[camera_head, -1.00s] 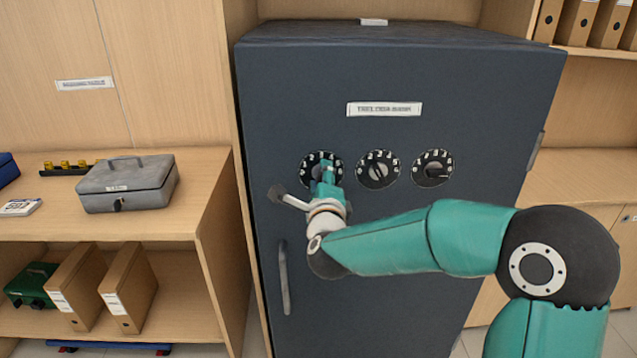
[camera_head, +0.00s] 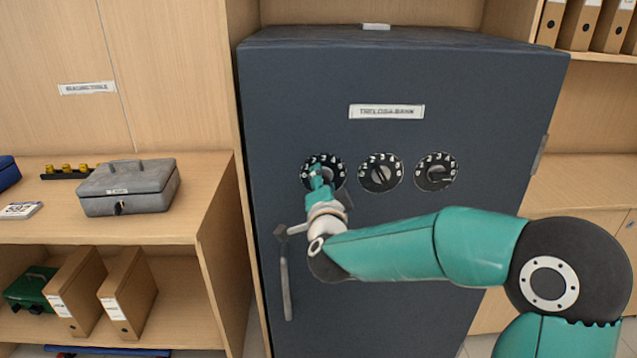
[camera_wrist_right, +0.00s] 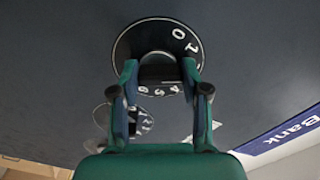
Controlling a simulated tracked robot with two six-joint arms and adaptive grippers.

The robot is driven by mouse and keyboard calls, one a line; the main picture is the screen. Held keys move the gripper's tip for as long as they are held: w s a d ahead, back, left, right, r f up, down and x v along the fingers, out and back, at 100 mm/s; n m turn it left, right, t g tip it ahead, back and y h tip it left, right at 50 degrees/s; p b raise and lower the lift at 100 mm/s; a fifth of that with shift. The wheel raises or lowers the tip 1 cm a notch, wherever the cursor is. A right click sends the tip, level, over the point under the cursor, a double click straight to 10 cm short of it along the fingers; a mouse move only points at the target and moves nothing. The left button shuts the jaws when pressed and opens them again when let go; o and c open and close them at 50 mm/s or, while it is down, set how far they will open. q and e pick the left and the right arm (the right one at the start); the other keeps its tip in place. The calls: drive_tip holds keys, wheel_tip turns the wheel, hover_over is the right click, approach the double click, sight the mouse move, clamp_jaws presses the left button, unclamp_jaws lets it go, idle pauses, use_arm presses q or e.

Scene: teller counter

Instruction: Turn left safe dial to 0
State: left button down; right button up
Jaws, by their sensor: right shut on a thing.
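The dark grey safe (camera_head: 390,230) carries three black dials with white numbers in a row. The left dial (camera_head: 335,163) is partly covered by my right gripper (camera_head: 320,172), which comes up to it from below. In the right wrist view the left dial (camera_wrist_right: 140,40) is close up, and my right gripper (camera_wrist_right: 158,80) has its fingers on either side of the dial's knob, shut on it. The digits 0 and 1 show at the dial's upper right there. The middle dial (camera_head: 380,173) and the right dial (camera_head: 436,172) are uncovered. My left gripper is out of view.
A safe handle (camera_head: 286,285) hangs below the left dial, near my right wrist. A grey cash box (camera_head: 128,188) stands on the wooden shelf at left. Binders (camera_head: 126,292) and a green box (camera_head: 30,290) are below.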

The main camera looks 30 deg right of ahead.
drive_tip(key=n+p, duration=0.3)
drive_tip(key=n, duration=0.8)
drive_tip(key=shift+d+r, duration=0.1)
drive_tip(key=shift+r, duration=0.05)
drive_tip(key=shift+n+p, duration=0.3)
drive_tip(key=shift+n, duration=0.1)
drive_tip(key=o, duration=1.1)
drive_tip(key=shift+w, duration=0.15)
drive_tip(key=shift+o, duration=0.2)
drive_tip(key=shift+f, duration=0.2)
drive_tip(key=v, duration=1.2)
